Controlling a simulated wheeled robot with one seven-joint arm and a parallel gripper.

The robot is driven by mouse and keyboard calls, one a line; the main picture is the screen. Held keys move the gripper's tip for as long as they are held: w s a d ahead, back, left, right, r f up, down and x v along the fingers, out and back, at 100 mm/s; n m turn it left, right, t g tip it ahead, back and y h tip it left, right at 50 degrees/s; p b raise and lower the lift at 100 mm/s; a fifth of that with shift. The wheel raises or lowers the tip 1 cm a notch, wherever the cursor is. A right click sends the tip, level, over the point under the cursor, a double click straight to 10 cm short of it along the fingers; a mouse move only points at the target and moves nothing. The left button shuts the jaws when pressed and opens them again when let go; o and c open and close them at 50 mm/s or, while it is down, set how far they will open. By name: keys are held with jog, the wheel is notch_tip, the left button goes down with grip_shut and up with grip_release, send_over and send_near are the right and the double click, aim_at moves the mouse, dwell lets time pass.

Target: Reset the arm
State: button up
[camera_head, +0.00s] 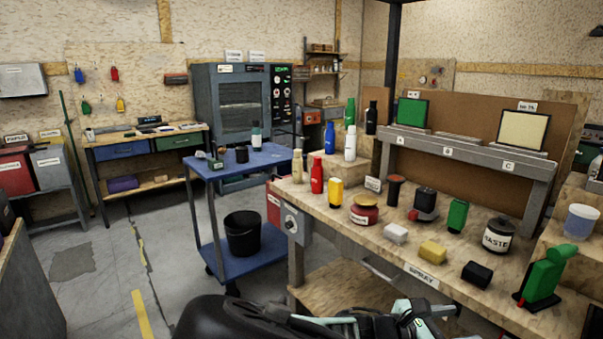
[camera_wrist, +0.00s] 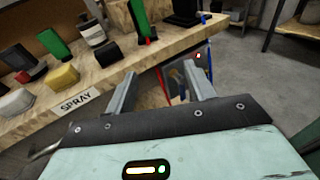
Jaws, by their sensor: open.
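My arm (camera_head: 250,318) is folded low at the bottom edge of the head view, in front of the wooden workbench (camera_head: 345,222). My gripper (camera_wrist: 160,70) shows in the wrist view with its two grey fingers spread apart and nothing between them. The fingers point toward the bench's front edge, near the SPRAY label (camera_wrist: 80,101). In the head view the fingertips cannot be made out clearly, and part of the arm is cut off by the frame.
The bench holds several bottles, a yellow block (camera_head: 433,252), a black block (camera_head: 477,273), a WASTE pot (camera_head: 497,236) and a green sprayer (camera_head: 542,278). A blue cart (camera_head: 240,165) with a black bucket (camera_head: 243,233) stands left of it. The floor at left is mostly clear.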

jog(key=s+a+f+m+g+y, duration=0.1)
jog(key=s+a+m+g+y, duration=0.25)
jog(key=s, duration=0.25)
jog(key=s+a+f+m+g+y, duration=0.2)
jog(key=s+m+y, duration=0.1)
jog(key=s+y, duration=0.2)
jog(key=s+a+r+m+t+y, duration=0.1)
jog(key=s+a+r+m+y, duration=0.2)
jog(key=r, duration=0.4)
jog(key=s+a+r+m+t+y+p, duration=0.1)
jog(key=s+a+r+m+y, duration=0.2)
jog(key=s+a+r+y, duration=0.2)
notch_tip(320, 180, up, 4)
jog(key=shift+a+f, duration=0.15)
jog(key=shift+f, duration=0.05)
jog(key=shift+s, duration=0.1)
